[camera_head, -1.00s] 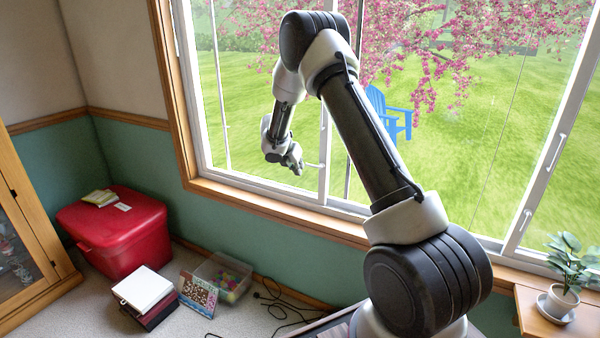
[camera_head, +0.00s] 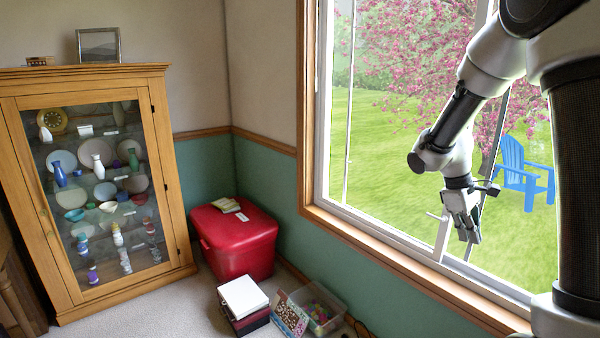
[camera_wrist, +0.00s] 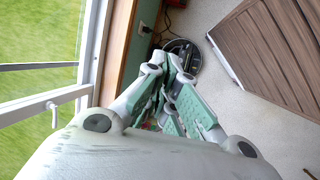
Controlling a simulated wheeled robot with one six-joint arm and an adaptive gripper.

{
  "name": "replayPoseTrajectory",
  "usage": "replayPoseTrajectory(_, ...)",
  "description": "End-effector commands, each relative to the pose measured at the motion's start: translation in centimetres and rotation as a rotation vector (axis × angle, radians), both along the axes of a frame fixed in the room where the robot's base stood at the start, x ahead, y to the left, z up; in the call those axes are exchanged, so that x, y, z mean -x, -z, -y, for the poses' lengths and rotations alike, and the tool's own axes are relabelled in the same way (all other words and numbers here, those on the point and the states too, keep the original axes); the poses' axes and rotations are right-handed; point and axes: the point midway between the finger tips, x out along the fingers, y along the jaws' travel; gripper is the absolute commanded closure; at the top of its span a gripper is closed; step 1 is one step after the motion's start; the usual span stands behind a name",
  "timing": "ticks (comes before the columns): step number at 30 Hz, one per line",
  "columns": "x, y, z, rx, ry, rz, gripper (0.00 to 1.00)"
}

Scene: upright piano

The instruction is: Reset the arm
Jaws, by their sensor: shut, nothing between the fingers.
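My gripper (camera_head: 468,236) hangs at the end of my arm on the right of the head view, in front of the window. It points downward and holds nothing. In the wrist view my gripper (camera_wrist: 172,118) shows its green-padded fingers close together, above the floor. My arm is bent, with its upper links running off the right edge of the head view.
The window (camera_head: 440,240) with its frame and handle is close beside my gripper. A glass-front cabinet (camera_head: 160,180) stands at left. A red bin (camera_head: 240,250), a white-topped box stack (camera_head: 242,297) and a clear tub (camera_head: 335,300) sit on the floor. A brown slatted surface (camera_wrist: 265,50) is at upper right in the wrist view.

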Motion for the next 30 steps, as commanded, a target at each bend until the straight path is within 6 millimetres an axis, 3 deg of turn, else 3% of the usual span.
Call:
replayPoseTrajectory(1,2.5,-2.0,-0.5,-0.027,0.092,0.042,1.0)
replayPoseTrajectory(6,10.3,-6.3,-2.9,-0.138,0.369,0.155,1.0)
replayPoseTrajectory(12,17.6,-9.6,-5.7,-0.287,0.548,0.291,1.0)
replayPoseTrajectory(15,20.0,-10.8,-6.5,-0.352,0.568,0.369,1.0)
replayPoseTrajectory(18,21.4,-12.1,-6.8,-0.391,0.563,0.453,1.0)
replayPoseTrajectory(24,22.2,-14.5,-6.7,-0.423,0.542,0.568,1.0)
replayPoseTrajectory(30,22.3,-14.8,-6.6,-0.425,0.54,0.582,1.0)
